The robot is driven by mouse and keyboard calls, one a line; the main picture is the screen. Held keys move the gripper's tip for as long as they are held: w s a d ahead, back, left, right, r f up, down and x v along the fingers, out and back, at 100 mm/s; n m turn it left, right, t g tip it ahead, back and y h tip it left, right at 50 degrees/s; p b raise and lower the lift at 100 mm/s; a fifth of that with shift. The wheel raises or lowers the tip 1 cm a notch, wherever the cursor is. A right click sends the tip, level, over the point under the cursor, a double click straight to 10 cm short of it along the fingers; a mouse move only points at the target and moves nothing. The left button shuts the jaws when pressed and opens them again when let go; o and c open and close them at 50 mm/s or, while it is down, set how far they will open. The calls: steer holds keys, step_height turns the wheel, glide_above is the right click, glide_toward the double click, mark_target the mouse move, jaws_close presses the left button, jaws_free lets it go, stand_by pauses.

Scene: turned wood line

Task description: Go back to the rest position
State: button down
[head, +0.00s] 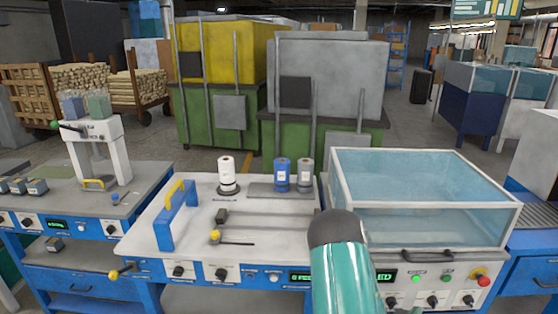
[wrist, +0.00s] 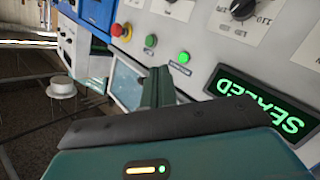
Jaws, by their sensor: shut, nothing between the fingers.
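My gripper (wrist: 158,88) shows in the wrist view, with its dark green fingers together and nothing between them. It points at the blue and white front of the machine. The green-lit display (wrist: 262,112), which reads "SEALED", is to the right of the fingers in that view. In the head view my teal arm with its dark rounded joint rises at the bottom, right of centre, in front of the bench. My gripper cannot be made out in the head view.
A clear-lidded chamber (head: 425,240) stands right of my arm, with a red stop button (head: 481,281) on its front. White (head: 227,172), blue (head: 281,175) and grey (head: 305,175) cylinders stand on the bench. A blue-and-yellow handle frame (head: 172,212) stands at left.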

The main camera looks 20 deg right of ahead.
steer(key=w+a+r+t+y, duration=0.2)
steer(key=w+a+r+y, duration=0.4)
steer(key=w+a, duration=0.55)
steer(key=w+a+r+n+t+y, duration=0.1)
steer(key=w+a+r+y, duration=0.35)
steer(key=a+r, duration=0.6)
steer(key=s+a+r+n+y, duration=0.2)
steer(key=s+a+r, duration=0.15)
steer(key=a, duration=0.45)
steer(key=s+a+r+n+y, duration=0.2)
steer(key=a+r, duration=0.3)
steer(key=a, duration=0.3)
steer(key=s+a+r+n+g, duration=0.1)
steer(key=s+a+r, duration=0.2)
steer(key=s, duration=0.3)
steer(key=s+a+r+n+g, duration=0.1)
steer(key=s+a+r, duration=0.2)
steer(key=s, duration=0.4)
steer(key=shift+a+n, duration=0.4)
steer(key=shift+a, duration=0.1)
steer(key=shift+d+y, duration=0.1)
steer(key=shift+y, duration=0.15)
